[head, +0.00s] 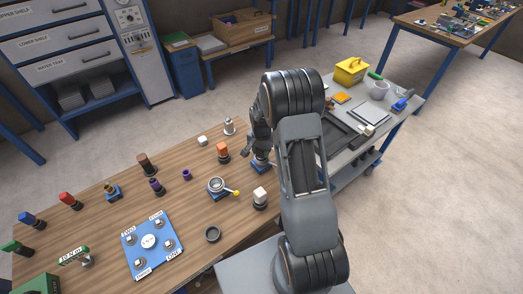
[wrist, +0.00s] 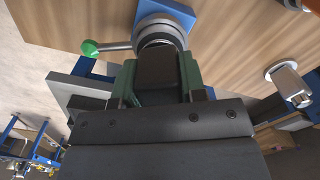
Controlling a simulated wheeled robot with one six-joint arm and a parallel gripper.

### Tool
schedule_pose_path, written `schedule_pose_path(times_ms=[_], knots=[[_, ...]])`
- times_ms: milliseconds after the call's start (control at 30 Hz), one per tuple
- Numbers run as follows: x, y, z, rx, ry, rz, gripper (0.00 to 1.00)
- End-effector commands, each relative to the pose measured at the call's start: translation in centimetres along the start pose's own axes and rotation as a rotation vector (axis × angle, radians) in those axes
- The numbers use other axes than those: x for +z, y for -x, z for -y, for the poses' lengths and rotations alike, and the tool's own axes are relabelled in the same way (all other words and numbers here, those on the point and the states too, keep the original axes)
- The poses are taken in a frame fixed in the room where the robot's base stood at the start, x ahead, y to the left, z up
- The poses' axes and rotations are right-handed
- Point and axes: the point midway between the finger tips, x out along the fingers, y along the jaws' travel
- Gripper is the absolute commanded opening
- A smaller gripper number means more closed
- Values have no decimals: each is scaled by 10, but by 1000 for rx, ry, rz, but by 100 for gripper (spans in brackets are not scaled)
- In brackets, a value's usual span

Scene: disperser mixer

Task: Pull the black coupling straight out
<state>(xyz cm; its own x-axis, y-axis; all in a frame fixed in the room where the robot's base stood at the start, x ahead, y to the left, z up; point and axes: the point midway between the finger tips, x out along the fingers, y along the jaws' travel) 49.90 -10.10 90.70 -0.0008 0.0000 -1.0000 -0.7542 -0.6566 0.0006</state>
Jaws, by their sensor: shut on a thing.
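The black coupling (wrist: 157,70) is between the green-padded fingers of my gripper (wrist: 160,85) in the wrist view. My gripper is shut on it. Just beyond it is a round metal fitting (wrist: 161,28) on a blue base (wrist: 183,12), with a lever ending in a green knob (wrist: 90,47). The coupling overlaps the fitting's near edge; I cannot tell how far it sits in it. In the head view my gripper (head: 260,150) is low over the blue base (head: 259,167) at the wooden table's right end; my arm hides the coupling there.
On the wooden table (head: 110,205), a second fitting with a yellow-knobbed lever (head: 217,186), an orange-topped piece (head: 222,151) and a white-topped piece (head: 260,198) stand close by. A blue panel (head: 150,262) lies farther left. A grey cart (head: 350,150) stands right of my arm.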

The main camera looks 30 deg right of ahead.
Motion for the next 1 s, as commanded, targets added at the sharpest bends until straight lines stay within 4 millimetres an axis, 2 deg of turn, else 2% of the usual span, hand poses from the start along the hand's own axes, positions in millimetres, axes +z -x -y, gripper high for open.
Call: schedule_pose_path(times_ms=[33, 100, 133, 433, 1000], knots=[[0, 0, 0, 0, 0, -1, 16], [0, 0, 0, -1, 0, -1, 10], [0, 0, 0, -1, 0, -1, 37], [0, 0, 0, -1, 0, -1, 8], [0, 15, 0, -1, 0, -2, 8]])
